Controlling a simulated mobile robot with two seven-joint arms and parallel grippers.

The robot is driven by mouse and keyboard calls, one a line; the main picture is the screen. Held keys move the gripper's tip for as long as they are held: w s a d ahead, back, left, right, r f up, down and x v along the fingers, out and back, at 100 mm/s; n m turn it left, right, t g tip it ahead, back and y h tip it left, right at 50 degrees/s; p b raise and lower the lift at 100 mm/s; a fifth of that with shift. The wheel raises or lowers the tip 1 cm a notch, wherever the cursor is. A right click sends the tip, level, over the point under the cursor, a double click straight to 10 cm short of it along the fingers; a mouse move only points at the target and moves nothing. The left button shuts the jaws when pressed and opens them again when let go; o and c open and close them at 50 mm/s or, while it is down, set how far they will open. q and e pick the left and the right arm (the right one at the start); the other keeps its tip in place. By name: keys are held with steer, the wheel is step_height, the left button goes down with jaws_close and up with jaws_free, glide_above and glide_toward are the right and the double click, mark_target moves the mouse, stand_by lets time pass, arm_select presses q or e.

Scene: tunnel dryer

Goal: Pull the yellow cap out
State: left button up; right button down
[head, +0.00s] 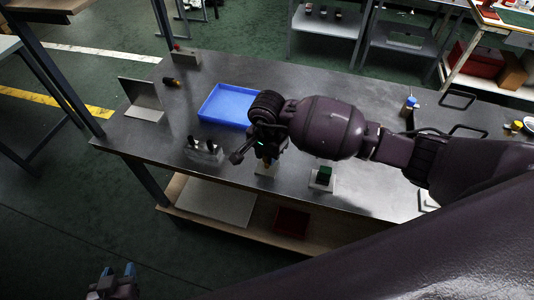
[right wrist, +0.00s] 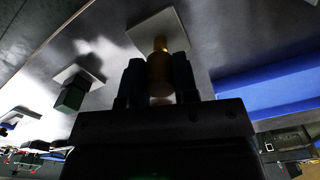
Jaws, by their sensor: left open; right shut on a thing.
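The yellow cap (right wrist: 160,75) is a dull gold cylinder with a narrower end toward a pale square plate (right wrist: 172,30). My right gripper (right wrist: 158,82) is shut on it, with one dark finger on each side. In the head view my right gripper (head: 266,153) is over the front edge area of the table, and the cap is mostly hidden under it. I cannot tell whether the cap's narrow end still touches the plate. My left gripper (head: 113,282) is open and empty, low at the bottom left, away from the table.
A green block (head: 324,174) on a pale plate stands right of my right gripper. A blue tray (head: 222,105) lies behind it to the left. A grey holder with dark pieces (head: 204,151) is at the left front.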

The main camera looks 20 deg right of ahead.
steer(key=shift+r, duration=0.15)
steer(key=shift+r+p, duration=0.55)
steer(key=shift+r, duration=1.35)
